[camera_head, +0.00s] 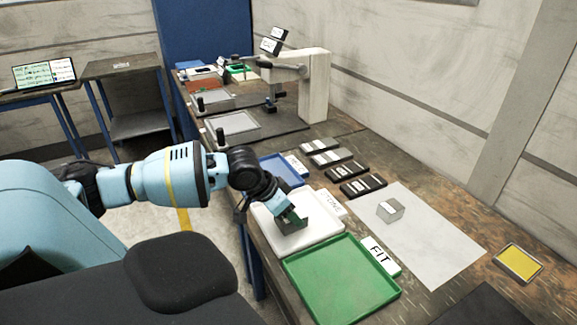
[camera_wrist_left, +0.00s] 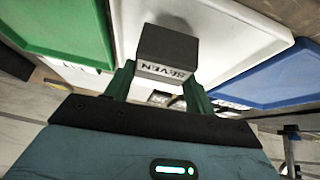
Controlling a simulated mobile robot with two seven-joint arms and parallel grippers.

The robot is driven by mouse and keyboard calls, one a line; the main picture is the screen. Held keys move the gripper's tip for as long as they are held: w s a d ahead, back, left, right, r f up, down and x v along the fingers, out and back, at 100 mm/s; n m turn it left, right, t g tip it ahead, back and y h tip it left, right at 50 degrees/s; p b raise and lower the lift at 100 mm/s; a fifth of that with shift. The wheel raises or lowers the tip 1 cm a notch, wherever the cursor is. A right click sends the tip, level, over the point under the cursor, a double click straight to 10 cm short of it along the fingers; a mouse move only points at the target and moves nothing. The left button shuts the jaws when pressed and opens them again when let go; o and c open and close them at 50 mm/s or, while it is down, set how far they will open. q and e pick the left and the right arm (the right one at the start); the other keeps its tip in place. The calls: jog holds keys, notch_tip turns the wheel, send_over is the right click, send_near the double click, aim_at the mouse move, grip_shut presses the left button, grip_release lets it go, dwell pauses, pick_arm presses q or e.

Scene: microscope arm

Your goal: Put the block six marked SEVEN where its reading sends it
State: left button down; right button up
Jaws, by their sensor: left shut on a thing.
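My left gripper (camera_head: 288,208) is low over the white tray (camera_head: 262,212) in the head view. It is shut on a dark grey block marked SEVEN (camera_wrist_left: 168,48), held between green fingers in the wrist view. In the head view the block (camera_head: 291,224) is partly covered by the fingers; I cannot tell whether it touches the tray. The green tray (camera_head: 340,285), with a card reading FIT (camera_head: 381,255), is nearer the camera. The blue tray (camera_head: 280,165) lies beyond the white one. My right gripper is not in view.
A lighter grey block (camera_head: 390,210) stands on a pale sheet (camera_head: 430,235). Several dark marked bars (camera_head: 340,170) lie behind it. A yellow pad (camera_head: 519,262) is at right. The microscope arm (camera_head: 313,90) stands farther back, with grey trays (camera_head: 233,127) beside it.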

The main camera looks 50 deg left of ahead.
pick_arm(q)
jog(key=shift+w+f, duration=0.1)
jog(key=shift+f, duration=0.75)
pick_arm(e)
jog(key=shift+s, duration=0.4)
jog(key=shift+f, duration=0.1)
pick_arm(q)
jog(key=shift+f, duration=0.15)
